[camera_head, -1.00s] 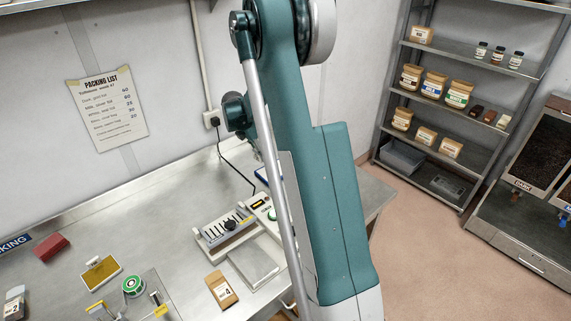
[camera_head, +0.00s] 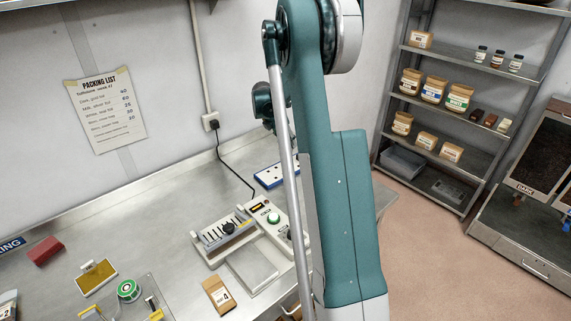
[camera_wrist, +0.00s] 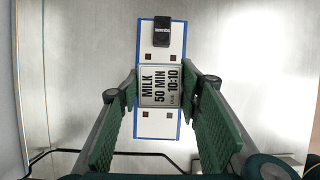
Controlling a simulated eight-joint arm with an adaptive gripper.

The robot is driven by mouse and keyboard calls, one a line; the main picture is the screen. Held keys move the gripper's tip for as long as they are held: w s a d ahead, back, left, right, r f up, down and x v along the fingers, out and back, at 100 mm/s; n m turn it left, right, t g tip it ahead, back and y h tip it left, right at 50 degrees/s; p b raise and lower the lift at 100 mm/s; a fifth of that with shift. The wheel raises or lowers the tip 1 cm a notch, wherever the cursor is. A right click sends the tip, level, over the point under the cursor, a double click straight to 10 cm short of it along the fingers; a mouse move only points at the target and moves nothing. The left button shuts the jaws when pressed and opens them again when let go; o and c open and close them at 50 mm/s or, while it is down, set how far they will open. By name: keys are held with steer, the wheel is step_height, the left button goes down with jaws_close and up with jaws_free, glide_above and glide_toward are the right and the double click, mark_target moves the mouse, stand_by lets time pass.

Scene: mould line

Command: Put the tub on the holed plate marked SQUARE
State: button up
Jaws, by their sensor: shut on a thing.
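My gripper (camera_wrist: 162,98) shows in the wrist view with its two green-padded fingers on either side of a small tub (camera_wrist: 162,87). The tub's top carries a label reading MILK 50 MIN and 10:10. It lies over a white plate (camera_wrist: 162,52) with a blue edge and small dark square holes. I cannot tell whether the tub touches the plate. A black tag (camera_wrist: 162,31) sits at the plate's far end; its lettering is too small to read. In the head view a blue and white holed plate (camera_head: 268,177) shows partly behind my arm, which hides the gripper and tub.
A device with a green knob (camera_head: 273,218) and a slotted rack (camera_head: 226,232) stand on the metal bench (camera_head: 165,215) near the plate. A brown packet (camera_head: 218,296), a green roll (camera_head: 129,290) and a red block (camera_head: 45,250) lie nearer. A shelf rack (camera_head: 447,120) stands at the right.

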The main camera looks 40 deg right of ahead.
mark_target(281, 150)
steer(key=shift+f, duration=3.1)
steer(key=shift+f, duration=0.1)
steer(key=shift+f, duration=1.75)
steer(key=shift+f, duration=0.15)
steer(key=o, duration=0.9)
steer(key=shift+o, duration=0.3)
steer(key=shift+v, duration=6.15)
